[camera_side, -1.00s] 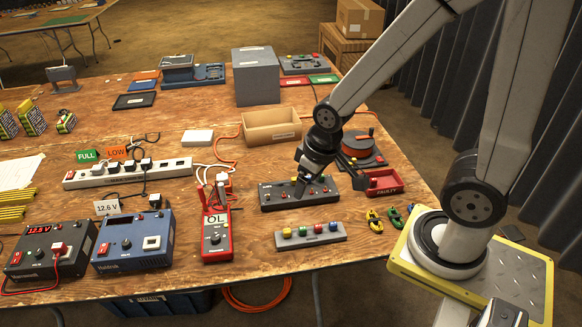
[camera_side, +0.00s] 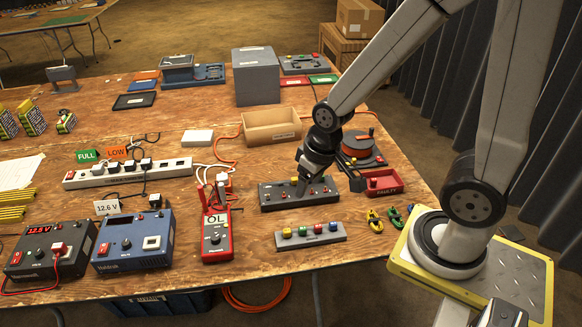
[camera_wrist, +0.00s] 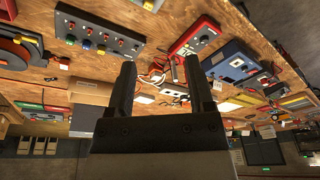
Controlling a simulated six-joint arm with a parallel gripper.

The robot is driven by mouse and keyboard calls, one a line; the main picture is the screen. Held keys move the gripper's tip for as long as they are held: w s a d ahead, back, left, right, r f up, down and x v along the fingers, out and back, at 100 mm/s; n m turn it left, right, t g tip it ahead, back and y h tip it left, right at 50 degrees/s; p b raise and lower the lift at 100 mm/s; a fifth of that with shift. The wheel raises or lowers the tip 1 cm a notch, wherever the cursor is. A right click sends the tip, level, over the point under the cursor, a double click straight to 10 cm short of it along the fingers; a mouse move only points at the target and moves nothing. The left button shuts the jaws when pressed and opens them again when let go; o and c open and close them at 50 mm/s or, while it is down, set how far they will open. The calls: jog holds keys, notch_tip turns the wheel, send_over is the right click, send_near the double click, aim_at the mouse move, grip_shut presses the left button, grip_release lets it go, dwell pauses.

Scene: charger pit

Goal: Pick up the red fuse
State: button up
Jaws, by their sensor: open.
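A grey strip (camera_side: 280,243) near the front of the table carries a row of small coloured pieces. A dark block with coloured knobs shows at that view's upper left (camera_wrist: 100,32).
A red multimeter (camera_side: 216,237) stands left of the panel. A red tray (camera_side: 382,182) and a cable reel (camera_side: 363,152) are to its right, a tan open box (camera_side: 271,127) behind. Small yellow and green clips (camera_side: 375,221) lie right of the strip.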

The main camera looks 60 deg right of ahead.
jog(key=m, duration=0.1)
jog(key=m+y, duration=0.3)
jog(key=m, duration=2.2)
send_near(318, 226)
jog(key=shift+f+t, duration=0.4)
jog(key=shift+f, duration=0.3)
jog(key=shift+a+f, duration=0.1)
jog(key=shift+x, duration=1.2)
jog(key=shift+f, duration=0.1)
jog(key=shift+x, duration=2.45)
jog(key=shift+a, duration=0.1)
jog(key=shift+c, duration=0.2)
